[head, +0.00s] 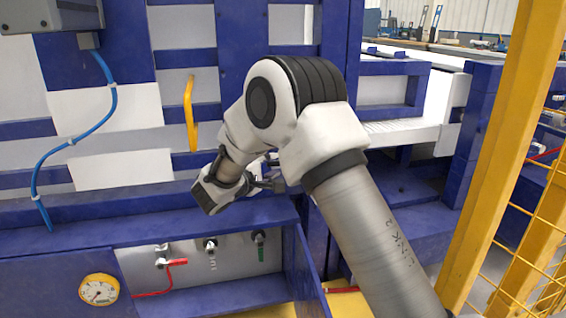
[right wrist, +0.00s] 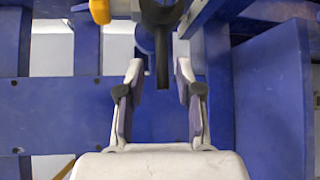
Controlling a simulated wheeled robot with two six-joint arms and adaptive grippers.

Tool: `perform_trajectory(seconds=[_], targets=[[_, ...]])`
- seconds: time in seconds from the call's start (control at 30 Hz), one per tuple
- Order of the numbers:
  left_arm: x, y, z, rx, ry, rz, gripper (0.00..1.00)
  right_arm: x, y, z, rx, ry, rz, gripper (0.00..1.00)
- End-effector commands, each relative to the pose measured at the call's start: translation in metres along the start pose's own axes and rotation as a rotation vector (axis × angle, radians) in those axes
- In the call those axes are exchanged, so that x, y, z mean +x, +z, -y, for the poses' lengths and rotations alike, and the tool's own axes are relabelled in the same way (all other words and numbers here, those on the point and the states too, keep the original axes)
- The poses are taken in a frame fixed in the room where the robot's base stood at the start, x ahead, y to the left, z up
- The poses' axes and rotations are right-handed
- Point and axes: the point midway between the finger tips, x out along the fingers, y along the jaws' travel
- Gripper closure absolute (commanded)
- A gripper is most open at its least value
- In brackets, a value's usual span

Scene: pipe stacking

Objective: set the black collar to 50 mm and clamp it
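A black rounded part with a short stem pointing down (right wrist: 162,50), which looks like the black collar and its clamp lever, shows at the top of the right wrist view. My right gripper (right wrist: 160,80) is open, its two pale fingers with dark pads apart on either side of the stem's lower end. I cannot tell whether the stem lies between the fingers or beyond them; no finger visibly touches it. In the head view my right gripper (head: 268,180) is partly hidden by my own arm, and I cannot make out the collar or any scale. My left gripper is not in view.
A blue frame (head: 235,60) with white panels stands behind. A yellow handle-like piece (head: 190,115), a blue hose (head: 95,120), a gauge (head: 99,290) and a red-handled valve (head: 172,262) are at left. A yellow post (head: 510,130) stands at right.

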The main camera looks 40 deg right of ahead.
Motion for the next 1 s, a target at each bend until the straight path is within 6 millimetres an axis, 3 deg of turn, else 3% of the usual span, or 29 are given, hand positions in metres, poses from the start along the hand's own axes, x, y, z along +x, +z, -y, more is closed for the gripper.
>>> perform_trajectory(seconds=[0.1,0.3,0.57,0.7,1.0], targets=[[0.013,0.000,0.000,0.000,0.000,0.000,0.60,0.026,0.000,0.006,0.003,-0.003,0.003,0.65],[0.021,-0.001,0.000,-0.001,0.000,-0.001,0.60,0.055,0.000,0.003,0.001,0.000,0.003,0.65],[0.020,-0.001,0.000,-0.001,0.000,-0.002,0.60,0.059,0.000,0.001,-0.002,0.000,0.002,0.65],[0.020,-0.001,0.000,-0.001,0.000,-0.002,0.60,0.059,0.000,0.001,-0.002,0.000,0.002,1.00],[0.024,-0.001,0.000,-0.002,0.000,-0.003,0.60,0.061,-0.003,0.001,-0.001,0.001,0.002,1.00]])
